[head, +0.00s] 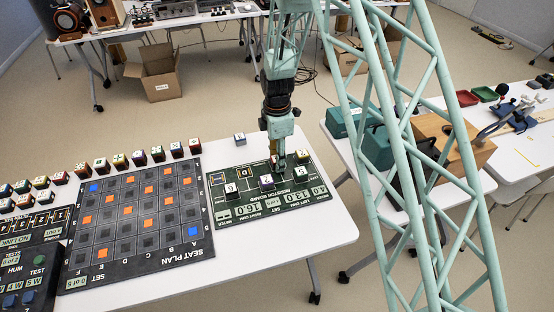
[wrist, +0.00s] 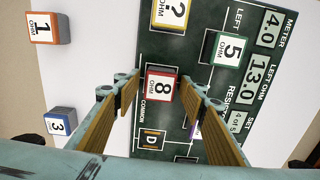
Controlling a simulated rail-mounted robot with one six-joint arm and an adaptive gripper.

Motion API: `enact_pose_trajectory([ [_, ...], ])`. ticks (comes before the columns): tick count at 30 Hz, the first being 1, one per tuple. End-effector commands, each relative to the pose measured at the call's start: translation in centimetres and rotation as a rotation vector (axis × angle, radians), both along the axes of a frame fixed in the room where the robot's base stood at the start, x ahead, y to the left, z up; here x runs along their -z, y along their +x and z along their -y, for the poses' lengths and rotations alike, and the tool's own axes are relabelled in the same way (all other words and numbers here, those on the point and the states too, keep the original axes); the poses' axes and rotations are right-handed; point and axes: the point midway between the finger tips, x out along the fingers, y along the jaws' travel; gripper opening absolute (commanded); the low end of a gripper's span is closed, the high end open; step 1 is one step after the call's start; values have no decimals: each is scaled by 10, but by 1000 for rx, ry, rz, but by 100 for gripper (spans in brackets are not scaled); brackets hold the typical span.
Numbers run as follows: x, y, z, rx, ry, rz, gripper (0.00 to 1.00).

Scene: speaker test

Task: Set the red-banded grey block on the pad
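In the wrist view, a grey block with a red band (wrist: 161,86), marked 8 OHM, stands on the dark green resistor board (wrist: 196,70) near the word COMMON. My gripper (wrist: 160,88) is open, with one finger on each side of this block and a gap showing on both sides. In the head view my gripper (head: 279,162) points down over the board (head: 250,205) and mostly hides what is under it. I cannot tell which part of the board is the pad.
A yellow-banded block (wrist: 172,14) and a green-banded 5 block (wrist: 229,48) stand on the board. An orange-banded 1 block (wrist: 48,28) and a blue-banded 3 block (wrist: 61,122) stand off it on the white table. The seat plan board (head: 135,215) lies to the left.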

Motion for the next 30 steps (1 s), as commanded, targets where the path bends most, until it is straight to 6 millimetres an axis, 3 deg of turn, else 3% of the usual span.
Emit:
enact_pose_trajectory([
  [8,-23,1,0,0,1,2,38],
  [21,-84,1,0,0,1,2,38],
  [30,-114,0,0,0,0,1,38],
])
